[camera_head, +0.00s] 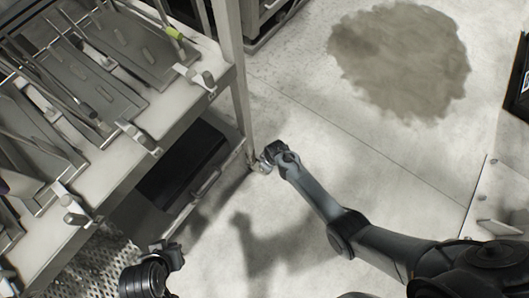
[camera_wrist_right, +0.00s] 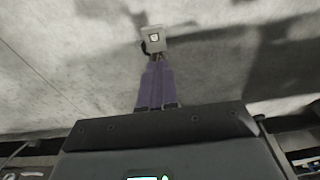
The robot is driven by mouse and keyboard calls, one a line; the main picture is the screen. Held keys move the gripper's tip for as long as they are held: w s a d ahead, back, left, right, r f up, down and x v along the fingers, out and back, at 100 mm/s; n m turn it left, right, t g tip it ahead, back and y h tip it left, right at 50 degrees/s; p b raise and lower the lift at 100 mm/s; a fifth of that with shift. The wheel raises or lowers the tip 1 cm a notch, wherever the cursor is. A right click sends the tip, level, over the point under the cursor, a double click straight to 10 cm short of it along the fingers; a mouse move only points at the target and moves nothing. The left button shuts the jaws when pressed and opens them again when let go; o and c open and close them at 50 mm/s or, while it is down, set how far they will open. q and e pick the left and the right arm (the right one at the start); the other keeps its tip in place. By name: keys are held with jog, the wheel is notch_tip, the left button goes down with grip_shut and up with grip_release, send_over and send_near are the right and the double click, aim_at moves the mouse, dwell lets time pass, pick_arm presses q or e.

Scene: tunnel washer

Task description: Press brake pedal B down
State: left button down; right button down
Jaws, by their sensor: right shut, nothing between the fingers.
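In the head view my right gripper (camera_head: 266,160) is low beside the foot of the cart's leg and largely covers the pedal. My left gripper (camera_head: 168,256) is at the bottom, near the cart; its finger opening is unclear.
A cart (camera_head: 228,62) with metal trays fills the left side, with knobs (camera_head: 138,135) along its edge and a dark box (camera_head: 183,164) below. A wet patch (camera_head: 402,58) lies on the floor. The floor right of the cart is open.

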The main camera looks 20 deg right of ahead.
pick_arm(q)
jog(key=shift+s+b+x, duration=0.25)
jog(key=shift+b+x, duration=0.45)
jog(key=shift+x, duration=0.45)
pick_arm(e)
jog(key=shift+w+d+f, duration=0.1)
jog(key=shift+w+f, duration=0.1)
jog(key=shift+w, duration=0.45)
jog(key=shift+w+d+f, duration=0.1)
jog(key=shift+w+f, duration=0.1)
jog(key=shift+w, duration=0.4)
pick_arm(q)
jog(key=shift+s+f, duration=0.1)
pick_arm(e)
jog(key=shift+s+a, duration=0.1)
jog(key=shift+a, duration=0.1)
jog(key=shift+f, duration=0.15)
